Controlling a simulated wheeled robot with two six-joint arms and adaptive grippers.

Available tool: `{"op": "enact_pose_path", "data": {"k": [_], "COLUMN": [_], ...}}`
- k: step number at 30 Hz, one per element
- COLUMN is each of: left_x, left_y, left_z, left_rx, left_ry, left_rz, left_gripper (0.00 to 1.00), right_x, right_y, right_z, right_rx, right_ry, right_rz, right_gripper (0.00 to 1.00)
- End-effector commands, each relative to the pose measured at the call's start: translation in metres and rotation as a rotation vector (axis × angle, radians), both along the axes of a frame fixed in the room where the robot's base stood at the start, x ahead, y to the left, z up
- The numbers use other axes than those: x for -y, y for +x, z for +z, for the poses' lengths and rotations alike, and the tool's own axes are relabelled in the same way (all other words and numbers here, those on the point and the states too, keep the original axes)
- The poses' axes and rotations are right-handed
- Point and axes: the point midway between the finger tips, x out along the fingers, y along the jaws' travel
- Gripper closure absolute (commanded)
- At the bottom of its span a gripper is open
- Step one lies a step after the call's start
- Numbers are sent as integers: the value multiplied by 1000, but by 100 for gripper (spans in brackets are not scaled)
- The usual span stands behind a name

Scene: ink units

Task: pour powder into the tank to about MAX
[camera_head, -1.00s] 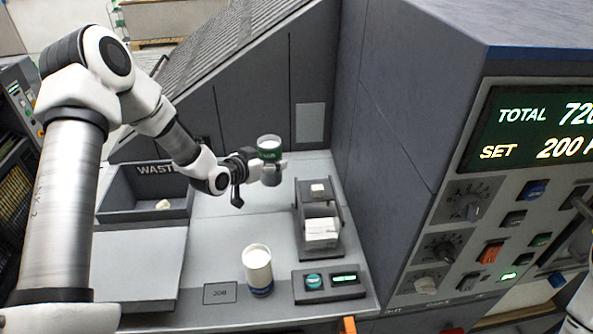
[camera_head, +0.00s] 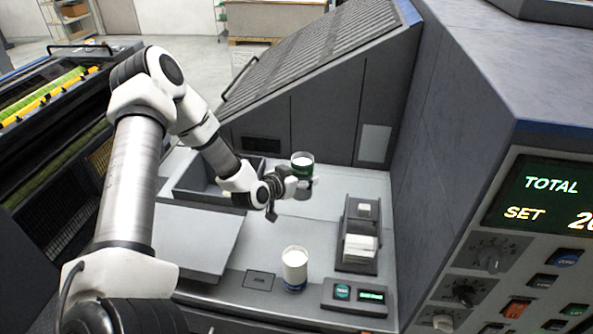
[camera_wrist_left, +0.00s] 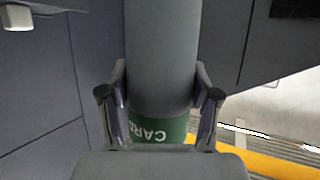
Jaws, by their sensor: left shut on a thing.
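My left gripper (camera_head: 301,184) is shut on a can (camera_head: 302,168) with a green label and a pale top, held upright over the far part of the grey worktop. In the left wrist view the can (camera_wrist_left: 160,50) runs between the two fingers, its label lettering upside down. A white cup (camera_head: 295,262) with a blue base and pale contents stands on the front of the worktop, apart from the gripper. I cannot make out a tank or a MAX mark. My right gripper is not in view.
A small dark stand (camera_head: 358,250) with pale blocks is right of the can. A small box with green displays (camera_head: 355,297) is at the front. A dark waste bin (camera_head: 183,196) lies behind the arm. A tall grey cabinet (camera_head: 440,150) with controls bounds the right.

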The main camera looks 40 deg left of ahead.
Motion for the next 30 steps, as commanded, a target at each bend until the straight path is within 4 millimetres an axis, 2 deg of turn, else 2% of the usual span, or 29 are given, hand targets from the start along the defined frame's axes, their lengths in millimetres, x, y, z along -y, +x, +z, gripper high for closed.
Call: {"op": "enact_pose_path", "data": {"k": [2, 15, 27, 29, 30], "left_x": [10, 70, 123, 131, 134], "left_y": [-3, -21, -37, -40, -38], "left_z": [8, 14, -2, -4, -3], "left_rx": [-1, 0, 0, 0, -18], "left_ry": [0, 1, 3, 4, 35], "left_rz": [-1, -3, -3, -4, -4], "left_gripper": [77, 77, 77, 77, 77], "right_x": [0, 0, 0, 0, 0], "right_y": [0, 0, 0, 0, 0], "right_z": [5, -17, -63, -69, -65], "right_rx": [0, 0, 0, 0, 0], "right_ry": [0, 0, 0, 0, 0], "right_rz": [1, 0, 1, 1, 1], "right_gripper": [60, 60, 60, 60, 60]}}
